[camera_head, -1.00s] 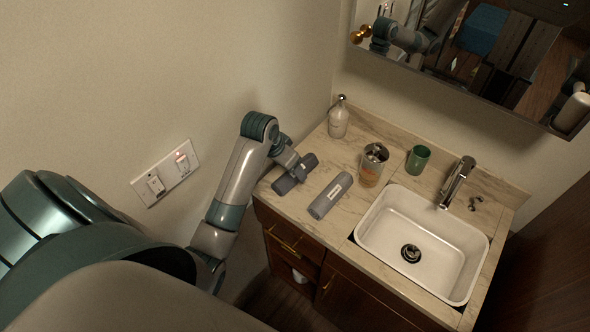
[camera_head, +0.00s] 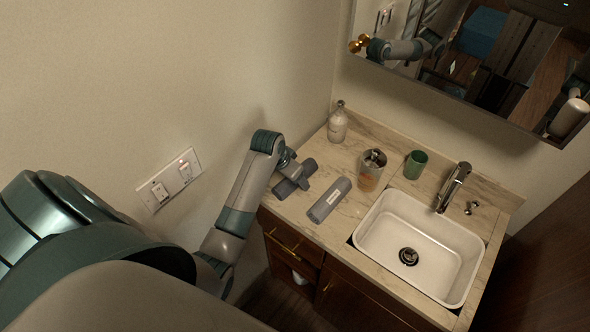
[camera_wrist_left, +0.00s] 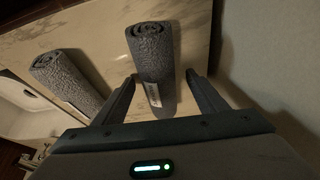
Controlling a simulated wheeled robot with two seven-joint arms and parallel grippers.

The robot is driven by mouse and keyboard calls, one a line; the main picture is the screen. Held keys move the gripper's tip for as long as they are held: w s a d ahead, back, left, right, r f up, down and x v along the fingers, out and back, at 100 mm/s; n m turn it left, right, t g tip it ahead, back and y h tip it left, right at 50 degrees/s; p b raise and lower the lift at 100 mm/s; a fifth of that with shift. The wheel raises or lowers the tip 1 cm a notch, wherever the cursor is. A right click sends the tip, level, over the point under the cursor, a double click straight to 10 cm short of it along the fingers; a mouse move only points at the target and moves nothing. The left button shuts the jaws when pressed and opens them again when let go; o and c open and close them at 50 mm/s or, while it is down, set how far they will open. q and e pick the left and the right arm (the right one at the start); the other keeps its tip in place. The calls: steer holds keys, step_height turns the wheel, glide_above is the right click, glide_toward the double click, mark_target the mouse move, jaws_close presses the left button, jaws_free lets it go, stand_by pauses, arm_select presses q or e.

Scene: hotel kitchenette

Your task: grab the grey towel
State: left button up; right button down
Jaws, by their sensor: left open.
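Two rolled grey towels lie on the marble counter. One rolled grey towel (camera_head: 283,188) is partly hidden under my left gripper in the head view. In the left wrist view this towel (camera_wrist_left: 153,62) lies between the two open fingers of my left gripper (camera_wrist_left: 160,82), with a pale label on its side. I cannot tell whether the fingers touch it. The other grey towel (camera_head: 330,199), also with a pale label, lies to the right in the head view; in the left wrist view it (camera_wrist_left: 68,80) is at the left, outside the fingers. My right gripper is not in view.
A white bottle (camera_head: 338,122), a cup with contents (camera_head: 371,170) and a green cup (camera_head: 415,164) stand toward the back. A white sink (camera_head: 395,215) with a faucet (camera_head: 453,187) takes up the right. The wall with a switch plate (camera_head: 170,181) is at the left.

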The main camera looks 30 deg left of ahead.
arm_select(q)
steer(key=c, duration=1.2)
steer(key=shift+o, duration=0.2)
steer(key=shift+r, duration=0.1)
steer(key=shift+w+r+b, duration=0.1)
steer(key=shift+r+b, duration=0.25)
steer(key=shift+r, duration=0.1)
steer(key=r+b, duration=0.1)
steer(key=d+r, duration=0.1)
steer(key=r, duration=0.1)
steer(key=shift+r+b, duration=0.15)
steer(key=shift+b, duration=0.25)
steer(key=d+r+b, duration=0.3)
steer(key=d+r, duration=0.3)
steer(key=d, duration=0.4)
steer(key=shift+w+d+r, duration=0.25)
steer(key=shift+d+r, duration=0.1)
